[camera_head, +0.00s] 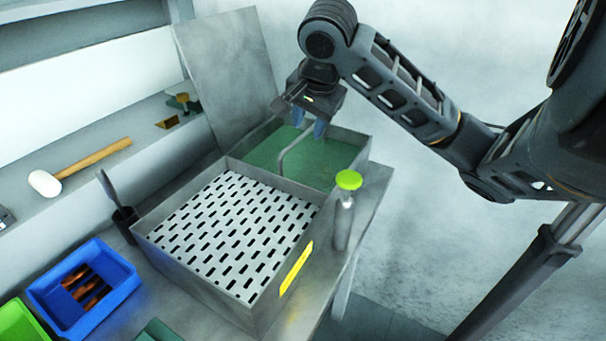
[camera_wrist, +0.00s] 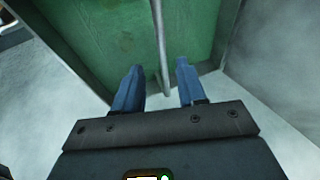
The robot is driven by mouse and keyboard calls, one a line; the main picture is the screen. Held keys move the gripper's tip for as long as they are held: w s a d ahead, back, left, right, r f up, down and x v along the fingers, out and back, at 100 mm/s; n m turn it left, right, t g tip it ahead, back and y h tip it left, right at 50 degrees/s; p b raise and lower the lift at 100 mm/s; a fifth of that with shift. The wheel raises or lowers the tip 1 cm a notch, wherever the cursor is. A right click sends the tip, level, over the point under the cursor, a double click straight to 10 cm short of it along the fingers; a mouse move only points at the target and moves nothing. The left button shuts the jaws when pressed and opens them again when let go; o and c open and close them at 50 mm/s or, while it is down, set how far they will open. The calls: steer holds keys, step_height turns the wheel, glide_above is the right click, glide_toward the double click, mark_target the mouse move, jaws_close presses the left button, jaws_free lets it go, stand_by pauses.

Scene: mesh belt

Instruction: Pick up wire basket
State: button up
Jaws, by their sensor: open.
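A thin grey bent rod (camera_head: 285,155), which looks like the handle of the wire basket, rises from the green inside of a metal tank (camera_head: 366,150). I cannot make out any basket body. My gripper (camera_head: 309,122) is above the tank, pointing down, with its two blue fingers apart. In the wrist view the rod (camera_wrist: 158,40) runs down to the gap between the open fingers (camera_wrist: 160,68). I cannot tell whether the rod touches either finger. The green tank inside (camera_wrist: 100,30) fills the upper part of that view.
A slotted white plate (camera_head: 235,235) sits in a metal box in front of the tank. A bottle with a green top (camera_head: 348,182) stands right of it. A grey panel (camera_head: 225,75) leans behind. A blue bin (camera_head: 52,278) and a mallet (camera_head: 95,157) are left.

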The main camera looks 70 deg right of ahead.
mark_target(305, 133)
steer(key=x, duration=0.6)
steer(key=shift+w+d+f+b, duration=0.1)
steer(key=shift+w+f+b, duration=0.15)
steer(key=shift+b, duration=0.15)
steer(key=shift+c, duration=0.3)
jaws_close()
stand_by(0.7)
